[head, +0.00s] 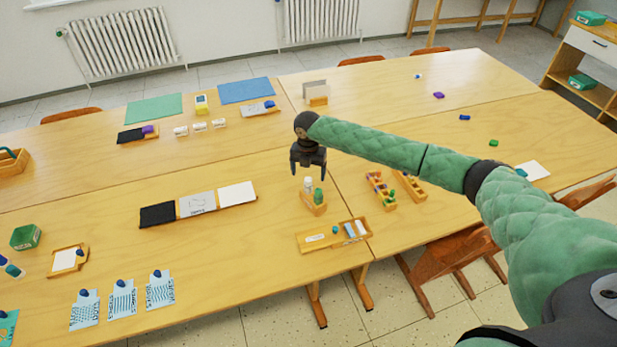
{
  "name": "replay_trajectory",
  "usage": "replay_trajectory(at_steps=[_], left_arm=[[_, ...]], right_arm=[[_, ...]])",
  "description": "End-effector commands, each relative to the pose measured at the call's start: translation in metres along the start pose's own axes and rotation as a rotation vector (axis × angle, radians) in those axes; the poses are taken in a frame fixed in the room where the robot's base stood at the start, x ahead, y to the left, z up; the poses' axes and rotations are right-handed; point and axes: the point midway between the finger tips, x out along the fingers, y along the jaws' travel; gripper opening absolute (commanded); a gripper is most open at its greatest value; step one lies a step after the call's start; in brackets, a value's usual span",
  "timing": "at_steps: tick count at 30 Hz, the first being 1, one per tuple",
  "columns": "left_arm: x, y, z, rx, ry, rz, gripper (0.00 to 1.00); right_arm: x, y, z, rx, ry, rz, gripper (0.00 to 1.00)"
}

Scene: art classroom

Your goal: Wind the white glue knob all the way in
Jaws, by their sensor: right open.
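A small wooden holder (313,208) stands on the near table and carries a white upright stick (308,184) and a green one (319,197). The white one looks like the glue, but its knob is too small to make out. My right gripper (308,173) points down with its fingers apart, just over the white stick. I cannot tell whether the fingertips reach around its top or hang above it. Nothing shows held between them. My left gripper is not in view.
A wooden tray (314,242) with small white and blue pieces lies in front of the holder. Wooden racks with coloured pieces (380,190) stand to the right. A black, grey and white card strip (197,205) lies to the left. Bare tabletop (270,225) lies between.

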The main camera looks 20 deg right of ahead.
Motion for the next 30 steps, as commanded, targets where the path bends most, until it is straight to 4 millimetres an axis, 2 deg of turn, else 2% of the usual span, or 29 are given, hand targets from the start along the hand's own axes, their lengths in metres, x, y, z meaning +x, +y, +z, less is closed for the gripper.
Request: replay_trajectory(at_steps=[30], left_arm=[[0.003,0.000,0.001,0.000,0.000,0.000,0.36]], right_arm=[[0.010,0.000,0.000,0.005,0.000,0.000,0.82]])
